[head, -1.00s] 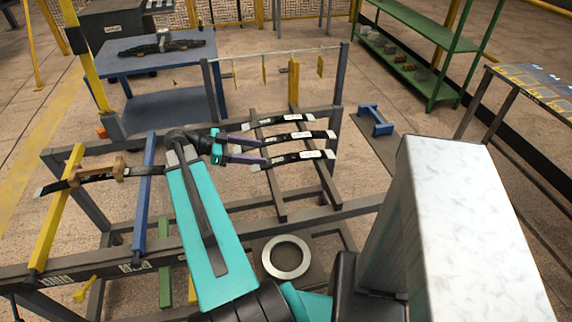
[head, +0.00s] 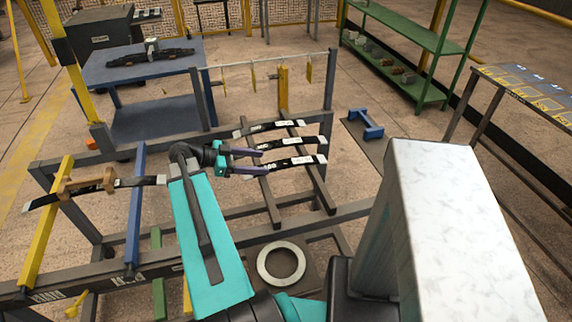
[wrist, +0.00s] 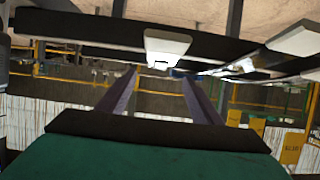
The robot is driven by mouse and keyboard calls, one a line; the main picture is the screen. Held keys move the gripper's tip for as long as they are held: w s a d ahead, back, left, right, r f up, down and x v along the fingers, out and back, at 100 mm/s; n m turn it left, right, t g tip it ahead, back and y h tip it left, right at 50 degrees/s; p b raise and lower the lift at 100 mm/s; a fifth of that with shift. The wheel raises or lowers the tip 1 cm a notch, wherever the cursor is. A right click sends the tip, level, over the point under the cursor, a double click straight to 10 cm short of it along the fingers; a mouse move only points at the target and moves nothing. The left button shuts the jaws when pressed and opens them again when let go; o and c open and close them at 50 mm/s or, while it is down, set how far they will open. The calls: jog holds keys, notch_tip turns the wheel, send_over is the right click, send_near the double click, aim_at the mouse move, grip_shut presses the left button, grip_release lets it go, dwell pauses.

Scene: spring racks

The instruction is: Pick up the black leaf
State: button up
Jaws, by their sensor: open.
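Three black leaves with white labels lie side by side across the right part of the rack: a far one (head: 283,125), a middle one (head: 300,142) and a near one (head: 305,161). My gripper (head: 267,162) is open at their left ends, its two purple-grey fingers reaching right around the near leaf's end. The fingers look empty; the head view does not settle their height. In the wrist view, my gripper (wrist: 161,76) shows its fingers apart, with a black leaf (wrist: 95,38) crossing ahead above the fingertips. Another black leaf (head: 140,182) lies across yellow and blue bars at left.
A wooden block (head: 88,183) sits on the left leaf. A dark leaf-like assembly (head: 150,56) lies on the blue table (head: 155,117) behind. A metal ring (head: 281,264) lies below the rack. A rail with hanging yellow tags (head: 253,80) runs behind the leaves.

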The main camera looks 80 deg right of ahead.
aim_at(283, 164)
jog(key=shift+p+x, duration=0.4)
jog(key=shift+x, duration=1.85)
jog(key=shift+s, duration=0.1)
jog(key=shift+s+d+p, duration=0.2)
jog(key=shift+s+p, duration=0.25)
jog(key=shift+s, duration=0.1)
jog(key=shift+p+x, duration=0.75)
jog(key=shift+x, duration=1.25)
jog(key=shift+f, duration=0.1)
jog(key=shift+c, duration=0.2)
grip_shut()
